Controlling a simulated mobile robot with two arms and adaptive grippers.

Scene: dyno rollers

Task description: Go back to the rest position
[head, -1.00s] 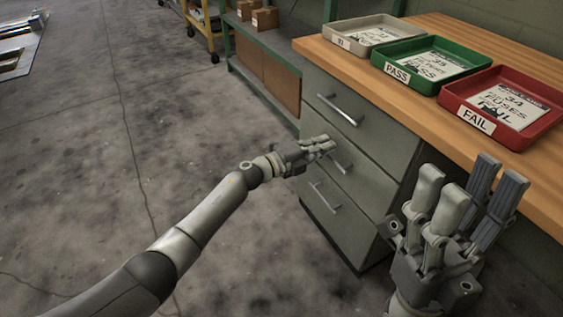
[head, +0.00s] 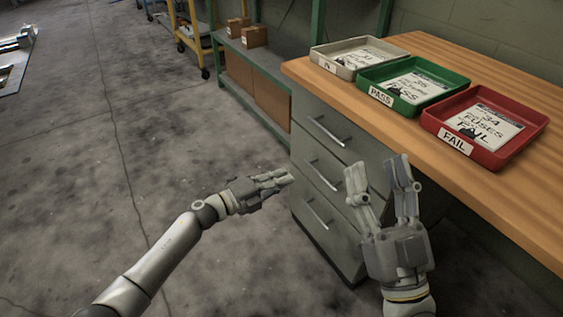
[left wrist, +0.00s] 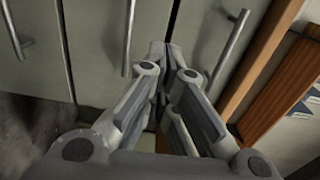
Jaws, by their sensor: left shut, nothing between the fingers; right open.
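My left gripper (head: 280,179) is shut and empty in the head view, left of the grey drawer cabinet (head: 345,232) and apart from its drawer fronts in that view. In the left wrist view, the fingers of my left gripper (left wrist: 168,55) are together, with the drawer fronts and their bar handles (left wrist: 130,38) behind them. My right gripper (head: 383,172) is open and empty, its fingers pointing up in front of the cabinet and beside the front edge of the wooden worktop. The cabinet's drawers look shut.
On the wooden worktop (head: 420,50) stand a grey-white tray (head: 322,62), a green PASS tray (head: 364,84) and a red FAIL tray (head: 435,123), each with a printed sheet. A green-framed bench (head: 262,68) with cardboard boxes stands behind.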

